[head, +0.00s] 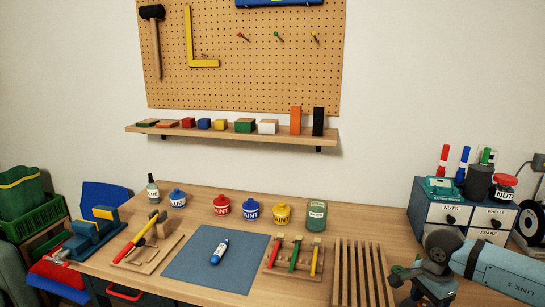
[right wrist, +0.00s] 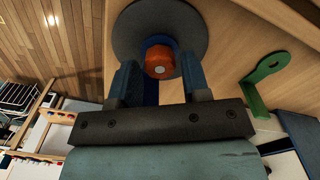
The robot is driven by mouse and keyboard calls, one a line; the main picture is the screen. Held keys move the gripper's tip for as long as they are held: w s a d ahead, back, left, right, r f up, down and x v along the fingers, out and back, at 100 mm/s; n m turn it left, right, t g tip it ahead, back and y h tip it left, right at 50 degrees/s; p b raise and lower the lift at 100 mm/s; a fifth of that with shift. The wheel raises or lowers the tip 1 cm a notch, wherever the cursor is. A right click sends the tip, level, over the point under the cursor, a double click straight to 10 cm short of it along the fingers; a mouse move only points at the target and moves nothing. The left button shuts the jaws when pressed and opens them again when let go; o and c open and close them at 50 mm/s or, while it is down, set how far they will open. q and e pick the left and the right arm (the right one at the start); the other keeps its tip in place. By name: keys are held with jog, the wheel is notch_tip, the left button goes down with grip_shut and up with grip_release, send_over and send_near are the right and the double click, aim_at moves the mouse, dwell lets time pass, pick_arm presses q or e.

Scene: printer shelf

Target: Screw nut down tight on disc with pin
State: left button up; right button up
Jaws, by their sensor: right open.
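In the right wrist view, an orange nut (right wrist: 158,62) sits in front of a dark grey round disc (right wrist: 125,38). A small pale round pin end (right wrist: 159,70) shows at the nut's middle. A blue part shows behind the nut. My right gripper (right wrist: 159,75) is open, one dark blue finger to each side of the nut. Contact between the fingers and the nut cannot be told. The gap between nut and disc is not clear. In the head view my right arm comes in at lower right, but its fingertips cannot be made out. My left gripper is not in view.
A green bracket with a hole (right wrist: 268,72) stands right of the disc in the right wrist view. In the head view, a drawer unit (head: 462,218) stands near my right arm. A slatted wooden rack (head: 362,275) and a blue mat (head: 190,262) lie on the bench.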

jog(key=c, duration=0.4)
jog(key=shift+c, duration=0.2)
jog(key=m, duration=0.3)
jog(key=shift+p, duration=0.35)
jog(key=m, duration=0.5)
jog(key=shift+p, duration=0.35)
jog(key=m+p, duration=0.1)
jog(key=m, duration=0.3)
jog(key=shift+r+m, duration=0.1)
jog(key=shift+m, duration=0.3)
jog(key=m+p, duration=0.1)
jog(key=m, duration=0.3)
jog(key=o, duration=0.4)
jog(key=shift+o, duration=0.2)
